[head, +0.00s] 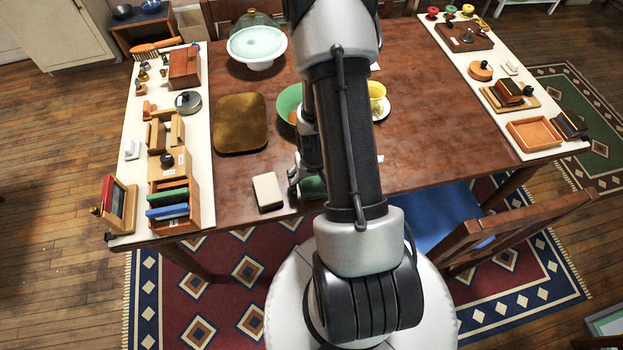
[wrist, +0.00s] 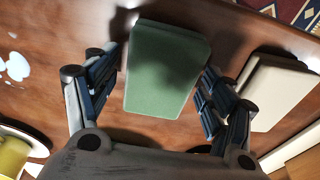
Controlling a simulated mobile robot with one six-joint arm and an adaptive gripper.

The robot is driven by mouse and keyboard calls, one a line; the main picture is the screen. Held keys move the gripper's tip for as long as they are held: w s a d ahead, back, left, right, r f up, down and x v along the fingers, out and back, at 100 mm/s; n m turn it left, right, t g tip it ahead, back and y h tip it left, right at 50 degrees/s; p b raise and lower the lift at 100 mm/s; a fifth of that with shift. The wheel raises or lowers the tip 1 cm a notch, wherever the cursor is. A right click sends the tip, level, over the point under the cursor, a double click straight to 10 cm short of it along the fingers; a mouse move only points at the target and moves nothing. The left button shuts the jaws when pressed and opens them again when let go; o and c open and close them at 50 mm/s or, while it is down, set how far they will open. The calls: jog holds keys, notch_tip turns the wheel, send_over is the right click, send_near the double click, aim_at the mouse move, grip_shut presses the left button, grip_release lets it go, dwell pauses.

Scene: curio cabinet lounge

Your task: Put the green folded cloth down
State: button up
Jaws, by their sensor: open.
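The green folded cloth (wrist: 166,70) lies on the brown wooden table between the spread fingers of my gripper (wrist: 157,72) in the wrist view. A gap shows on each side, so the fingers do not appear to press on it. In the head view the cloth (head: 313,187) shows only in part near the table's front edge, because my arm covers the rest. My gripper (head: 301,180) is open and low over the table there, partly hidden by my arm.
A cream block (head: 268,191) lies close to the left of my gripper in the head view. A brown square tray (head: 240,123), a green bowl (head: 288,102) and a yellow cup (head: 377,92) stand farther back. The table's right half is largely clear.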

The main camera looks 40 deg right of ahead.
notch_tip(320, 180, up, 12)
jog(key=s+r+p, duration=0.1)
jog(key=p, duration=0.6)
notch_tip(320, 180, up, 7)
jog(key=n, duration=0.1)
send_over(301, 184)
jog(key=a+r+n+t, duration=0.1)
jog(key=a+r, duration=0.2)
jog(key=r, duration=0.3)
jog(key=a+r+n, duration=0.1)
jog(key=a+r, duration=0.3)
jog(key=r, duration=0.2)
jog(key=s+a+r+n+t+y, duration=0.1)
jog(key=s+a+r+n+t, duration=0.1)
jog(key=s+a+r, duration=0.8)
jog(key=shift+s+r+n, duration=0.2)
jog(key=shift+r+n, duration=0.4)
jog(key=shift+r, duration=0.25)
jog(key=shift+o, duration=0.4)
jog(key=shift+a, duration=0.1)
